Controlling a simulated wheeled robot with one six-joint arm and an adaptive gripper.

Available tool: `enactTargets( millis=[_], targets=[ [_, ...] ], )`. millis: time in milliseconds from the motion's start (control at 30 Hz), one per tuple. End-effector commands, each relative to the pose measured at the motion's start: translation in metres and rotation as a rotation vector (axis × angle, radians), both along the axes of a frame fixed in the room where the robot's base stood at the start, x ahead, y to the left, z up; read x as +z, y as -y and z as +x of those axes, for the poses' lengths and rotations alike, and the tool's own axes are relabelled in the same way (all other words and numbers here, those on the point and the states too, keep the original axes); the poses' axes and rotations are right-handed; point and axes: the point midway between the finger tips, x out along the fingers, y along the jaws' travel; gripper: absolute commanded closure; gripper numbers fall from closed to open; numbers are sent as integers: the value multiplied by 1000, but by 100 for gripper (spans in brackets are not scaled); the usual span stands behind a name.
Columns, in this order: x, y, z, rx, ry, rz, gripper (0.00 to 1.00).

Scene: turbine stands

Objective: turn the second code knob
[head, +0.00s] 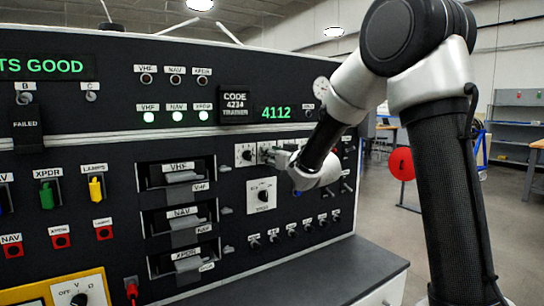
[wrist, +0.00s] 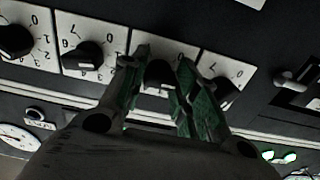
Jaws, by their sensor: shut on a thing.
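A row of small white dial plates with black knobs is on the dark panel. The first code knob (head: 246,155) shows in the head view at the row's left end; in the wrist view it is the rightmost knob (wrist: 226,90). My gripper (wrist: 162,62) is shut on the second code knob (wrist: 159,73), one finger on each side of it. Two further code knobs, the third (wrist: 83,55) and the fourth (wrist: 16,40), stand free in the wrist view. The green code display (head: 276,113) reads 4112.
A sign (head: 235,105) above the row reads CODE 4234 TRAINER. Radio units with handles (head: 180,177) project left of the dials. Small black knobs (head: 292,231) line the panel lower down.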

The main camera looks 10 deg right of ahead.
Motion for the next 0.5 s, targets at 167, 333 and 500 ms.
enactTargets(
  millis=[167, 333, 500],
  targets=[
    [0, 0, 0, 0, -44, 135, 94],
    [0, 0, 0, 0, -84, 260, 94],
    [0, 0, 0, 0, -117, 360, 94]
  ],
)
